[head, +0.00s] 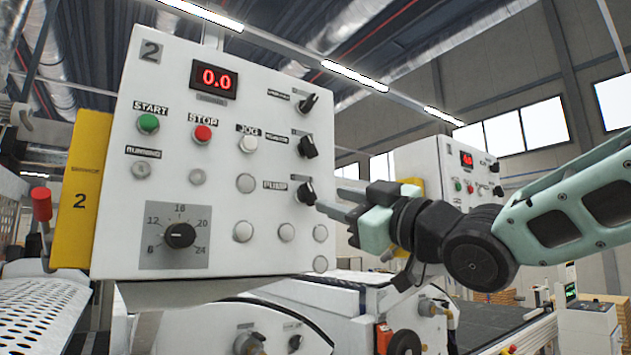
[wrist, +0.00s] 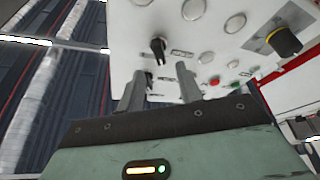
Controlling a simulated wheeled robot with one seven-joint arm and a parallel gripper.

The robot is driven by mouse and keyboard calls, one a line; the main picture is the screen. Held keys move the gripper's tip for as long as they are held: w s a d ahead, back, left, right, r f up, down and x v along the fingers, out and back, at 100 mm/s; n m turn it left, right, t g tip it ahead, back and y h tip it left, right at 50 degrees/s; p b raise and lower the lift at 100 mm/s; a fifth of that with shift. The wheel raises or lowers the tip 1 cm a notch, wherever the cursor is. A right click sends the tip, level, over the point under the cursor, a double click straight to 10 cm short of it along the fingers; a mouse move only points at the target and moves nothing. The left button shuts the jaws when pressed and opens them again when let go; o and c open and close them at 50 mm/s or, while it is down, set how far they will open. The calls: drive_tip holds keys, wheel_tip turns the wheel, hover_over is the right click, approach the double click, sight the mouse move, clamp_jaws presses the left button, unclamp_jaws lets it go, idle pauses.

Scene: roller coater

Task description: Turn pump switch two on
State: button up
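The white control panel (head: 118,235) is marked 2. Its black pump switch (head: 306,192) sits right of the PUMP label, the lowest of three black switches on the right side. I cannot clearly read its on or off marks. My gripper (head: 329,200) is just right of the pump switch, its fingers pointing at it. In the wrist view, the fingers of my gripper (wrist: 159,70) are apart with nothing between them. The pump switch (wrist: 158,48) shows beyond the tips, roughly in line with the gap; contact is not visible.
The panel also carries a green START button (head: 148,123), a red STOP button (head: 203,133), a white JOG button (head: 248,143) and a dial (head: 180,235). The display (head: 213,79) reads 0.0. A similar panel (head: 415,165) stands behind my gripper. Machine housings (head: 350,300) lie below.

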sight(312, 193)
drive_tip(key=p+x, duration=0.2)
drive_tip(key=x, duration=0.4)
drive_tip(key=shift+d, duration=0.1)
drive_tip(key=shift+c, duration=0.2)
clamp_jaws()
